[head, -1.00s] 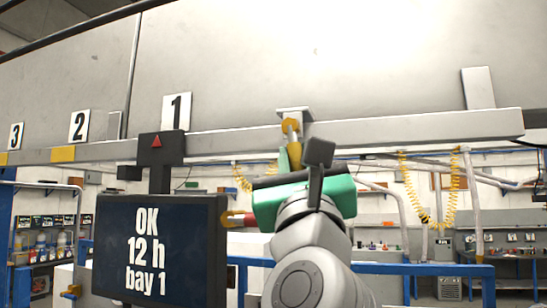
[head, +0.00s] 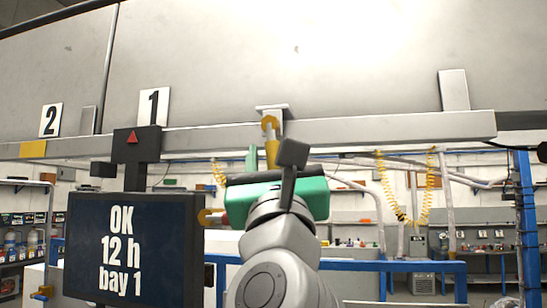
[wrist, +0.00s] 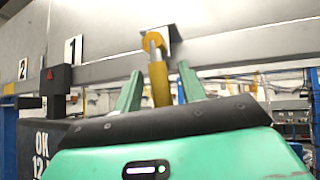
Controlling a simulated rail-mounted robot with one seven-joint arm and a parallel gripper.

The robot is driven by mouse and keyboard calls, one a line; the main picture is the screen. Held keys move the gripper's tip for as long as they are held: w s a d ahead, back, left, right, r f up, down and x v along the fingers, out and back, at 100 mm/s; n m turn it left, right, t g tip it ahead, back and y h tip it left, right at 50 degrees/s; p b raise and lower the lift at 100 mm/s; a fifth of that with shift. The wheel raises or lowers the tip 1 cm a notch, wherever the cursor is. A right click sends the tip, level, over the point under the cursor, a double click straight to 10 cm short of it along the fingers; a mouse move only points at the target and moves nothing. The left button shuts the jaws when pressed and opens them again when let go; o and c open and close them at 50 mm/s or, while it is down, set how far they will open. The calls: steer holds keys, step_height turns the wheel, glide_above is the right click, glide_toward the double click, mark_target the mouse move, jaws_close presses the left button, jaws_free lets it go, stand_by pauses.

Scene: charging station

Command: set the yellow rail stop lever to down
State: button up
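My gripper (wrist: 160,70) is open, with one green finger on each side of the shaft and a visible gap on both sides. In the head view my green gripper body hides the lever's lower end. I cannot tell how far the lever tilts toward me.
The grey rail (head: 370,131) runs across above my gripper. A black screen (head: 135,250) reading "OK 12 h bay 1" stands left of my arm. A yellow coiled hose (head: 405,195) hangs behind on the right. A blue barrier (head: 390,267) stands behind my arm.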

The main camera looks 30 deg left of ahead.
steer(key=shift+f, duration=0.1)
steer(key=b+v, duration=0.2)
steer(key=v, duration=0.5)
steer(key=shift+s+f+b, duration=0.2)
steer(key=shift+s+b, duration=0.05)
steer(key=shift+b, duration=0.15)
steer(key=shift+d, duration=0.1)
